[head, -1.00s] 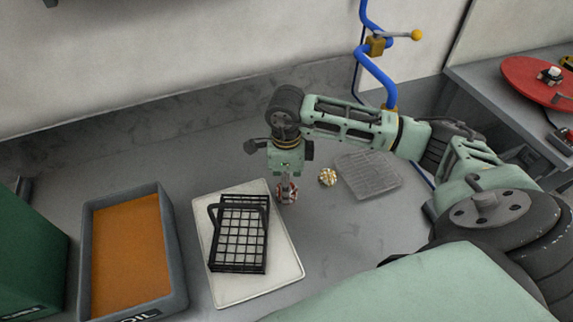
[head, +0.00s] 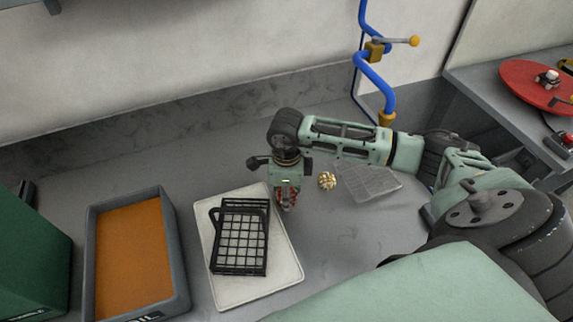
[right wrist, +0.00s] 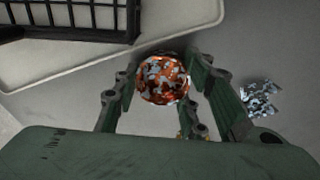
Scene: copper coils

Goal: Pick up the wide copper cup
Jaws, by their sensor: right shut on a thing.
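The wide copper cup (right wrist: 162,80) shows in the right wrist view as a round, shiny, mottled orange and silver shape between the two green fingers. In the head view only a little of the reddish cup (head: 287,200) shows at the fingertips. My right gripper (head: 287,203) points down and is shut on the cup, just right of the white tray; its fingers flank the cup in the right wrist view (right wrist: 162,88). I cannot tell whether the cup still touches the table. My left gripper is not in view.
A white tray (head: 283,272) holds a black wire basket (head: 240,238). An orange-filled grey bin (head: 178,262) is at the left. A small gold piece (head: 327,181) and a grey flat mesh (head: 368,181) lie to the right. The table behind the tray is clear.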

